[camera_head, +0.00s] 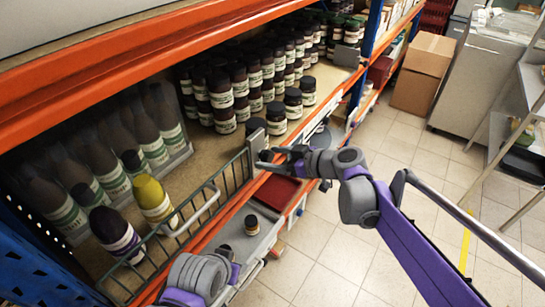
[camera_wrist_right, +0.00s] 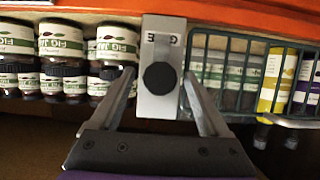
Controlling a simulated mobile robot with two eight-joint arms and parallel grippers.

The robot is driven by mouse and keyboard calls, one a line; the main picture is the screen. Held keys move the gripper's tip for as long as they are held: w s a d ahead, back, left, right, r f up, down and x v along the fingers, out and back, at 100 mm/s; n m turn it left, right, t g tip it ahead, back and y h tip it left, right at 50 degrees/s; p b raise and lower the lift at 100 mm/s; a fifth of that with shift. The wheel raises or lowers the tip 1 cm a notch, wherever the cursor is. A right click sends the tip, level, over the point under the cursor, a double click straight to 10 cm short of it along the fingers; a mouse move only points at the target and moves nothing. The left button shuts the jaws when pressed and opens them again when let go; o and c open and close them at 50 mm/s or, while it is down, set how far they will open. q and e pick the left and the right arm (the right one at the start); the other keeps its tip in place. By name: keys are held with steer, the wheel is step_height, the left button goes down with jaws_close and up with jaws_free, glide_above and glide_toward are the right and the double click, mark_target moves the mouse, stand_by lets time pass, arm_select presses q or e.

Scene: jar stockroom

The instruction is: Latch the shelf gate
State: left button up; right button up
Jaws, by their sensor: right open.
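The green wire shelf gate (camera_head: 212,198) stands along the shelf front, with a pale handle bar (camera_head: 197,212) on its face. Its far end is beside a grey latch plate (camera_head: 256,144). In the right wrist view the latch plate (camera_wrist_right: 161,35) carries a round black knob (camera_wrist_right: 160,78), and the gate (camera_wrist_right: 232,52) meets the plate's right side. My right gripper (camera_head: 267,161) is open in front of the plate. In the wrist view its fingers (camera_wrist_right: 163,88) are on either side of the knob, apart from it.
Dark jars (camera_head: 225,100) crowd the shelf beyond the latch. Tall bottles and a yellow bottle (camera_head: 152,197) stand behind the gate. Orange beams (camera_head: 150,50) run above and below. A small jar (camera_head: 251,224) sits on a lower ledge. The tiled floor (camera_head: 330,240) at right is open.

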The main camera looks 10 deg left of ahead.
jaws_close()
stand_by(0.3)
steer(key=m+g, duration=0.1)
steer(key=m, duration=0.1)
steer(key=shift+w+m+g+y, duration=0.15)
steer(key=shift+m+g+y, duration=0.15)
steer(key=shift+g+y, duration=0.1)
steer(key=m+g, duration=0.1)
steer(key=m+y+b, duration=0.1)
steer(key=m, duration=0.1)
steer(key=shift+d+f+g, duration=0.1)
steer(key=shift+f+g, duration=0.1)
steer(key=shift+g, duration=0.2)
steer(key=m+y+b, duration=0.1)
steer(key=m, duration=0.1)
steer(key=m+g+y+b, duration=0.1)
steer(key=m, duration=0.1)
steer(key=shift+w+f, duration=0.15)
arm_select(q)
step_height(320, 180, down, 7)
steer(key=s+b, duration=0.2)
steer(key=shift+s+g, duration=0.2)
steer(key=shift+g, duration=0.1)
arm_select(e)
steer(key=shift+m+g+y, duration=0.5)
steer(key=shift+m+y, duration=0.3)
steer(key=shift+m, duration=1.1)
